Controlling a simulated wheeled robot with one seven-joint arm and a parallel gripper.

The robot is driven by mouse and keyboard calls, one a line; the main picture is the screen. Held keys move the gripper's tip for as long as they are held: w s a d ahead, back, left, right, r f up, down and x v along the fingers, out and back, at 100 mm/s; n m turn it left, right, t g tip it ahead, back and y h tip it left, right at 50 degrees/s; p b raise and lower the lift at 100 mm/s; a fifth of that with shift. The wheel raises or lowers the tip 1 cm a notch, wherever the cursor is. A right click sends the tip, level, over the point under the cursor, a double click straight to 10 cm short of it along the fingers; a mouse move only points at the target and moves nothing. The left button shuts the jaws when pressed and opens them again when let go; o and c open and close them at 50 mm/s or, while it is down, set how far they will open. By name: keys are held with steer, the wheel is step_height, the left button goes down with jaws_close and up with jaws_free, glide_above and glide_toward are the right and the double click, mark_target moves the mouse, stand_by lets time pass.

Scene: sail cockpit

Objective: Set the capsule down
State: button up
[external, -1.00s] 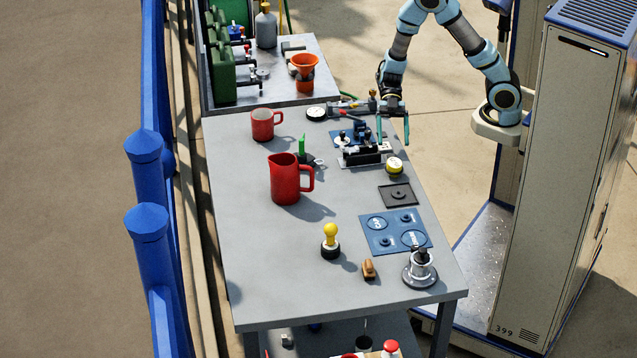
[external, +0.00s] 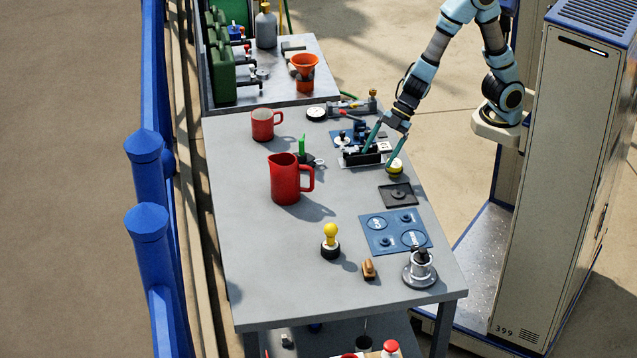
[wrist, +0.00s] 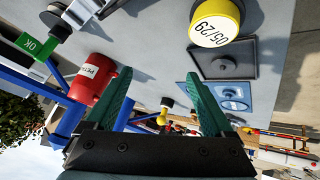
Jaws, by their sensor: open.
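The likely capsule is a short yellow cylinder (external: 395,173) with a pale top, standing on the grey table near its right edge. My gripper (external: 377,158) is open. Its green fingers (wrist: 160,76) are spread, with nothing held between them in the wrist view. A square black tray (external: 397,197) lies just in front of the cylinder; the tray also shows in the wrist view (wrist: 240,62).
A black device on a white base (external: 352,163) stands left of the cylinder, close to my fingers. A red jug (external: 285,182), a red mug (external: 262,125) and a blue panel (external: 378,238) are on the table. The table's front left is clear.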

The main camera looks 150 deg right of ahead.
steer(key=s+a+m+g+y, duration=0.1)
steer(key=s+a+g, duration=0.2)
steer(key=a, duration=0.6)
steer(key=s+a+m+g, duration=0.2)
steer(key=s+a+g, duration=0.1)
steer(key=s+a, duration=0.4)
steer(key=a, duration=0.3)
steer(key=shift+s+a+f+y, duration=0.2)
steer(key=shift+a+y, duration=0.1)
steer(key=shift+y, duration=0.1)
